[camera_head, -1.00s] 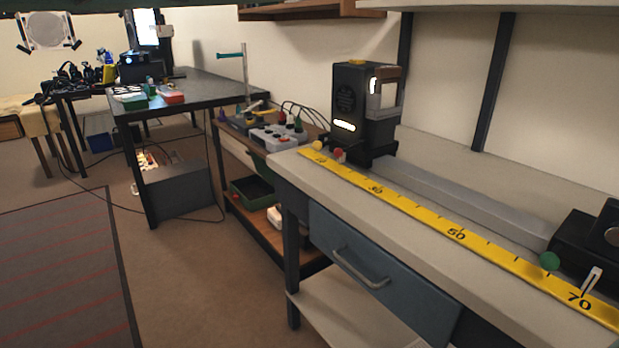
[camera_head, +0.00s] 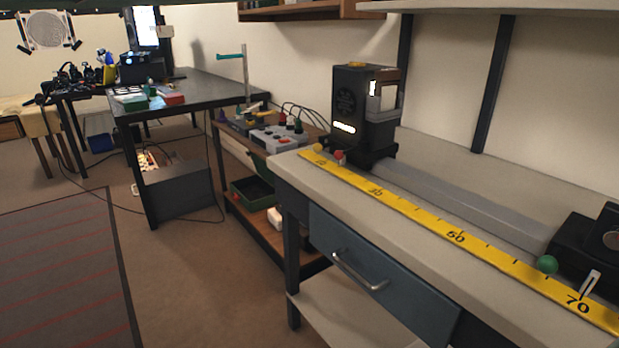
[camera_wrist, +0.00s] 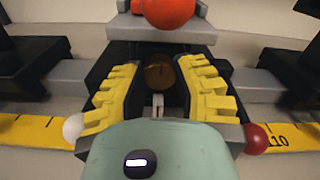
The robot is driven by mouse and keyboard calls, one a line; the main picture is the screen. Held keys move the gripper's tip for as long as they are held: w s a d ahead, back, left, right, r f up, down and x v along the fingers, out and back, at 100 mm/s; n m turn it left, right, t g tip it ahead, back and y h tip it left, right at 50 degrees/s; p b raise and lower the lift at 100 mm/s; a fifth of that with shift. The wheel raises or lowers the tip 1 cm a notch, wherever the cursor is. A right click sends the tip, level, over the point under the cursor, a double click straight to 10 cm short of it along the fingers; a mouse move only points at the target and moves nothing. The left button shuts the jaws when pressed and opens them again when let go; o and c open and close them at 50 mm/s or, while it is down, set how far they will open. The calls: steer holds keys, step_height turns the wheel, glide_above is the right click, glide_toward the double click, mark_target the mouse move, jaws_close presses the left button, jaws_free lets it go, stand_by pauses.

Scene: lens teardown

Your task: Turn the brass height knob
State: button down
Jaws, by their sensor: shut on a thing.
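In the wrist view, the dark brass knob (camera_wrist: 160,77) sits between the two yellow ribbed finger pads of my gripper (camera_wrist: 158,70). My gripper is shut on this knob, with one pad along its left side and one along its right. The knob is in shadow, so its turn angle is hard to read. A small pale tab shows just below it. My gripper does not show in the head view.
An orange-red ball (camera_wrist: 169,10) is just beyond the knob. A white ball (camera_wrist: 73,128) and a dark red ball (camera_wrist: 257,138) flank my gripper. The yellow scale (camera_head: 455,236) runs along the bench beside a grey rail (camera_head: 460,205) and a black lamp housing (camera_head: 362,110).

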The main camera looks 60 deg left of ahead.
steer(key=m+p, duration=0.1)
steer(key=m, duration=0.3)
steer(key=shift+r+p, duration=0.15)
steer(key=shift+p, duration=0.15)
steer(key=c, duration=0.6)
jaws_free()
steer(key=shift+w, duration=0.1)
steer(key=shift+c, duration=0.2)
steer(key=shift+s+d, duration=0.15)
steer(key=shift+s, duration=5.9)
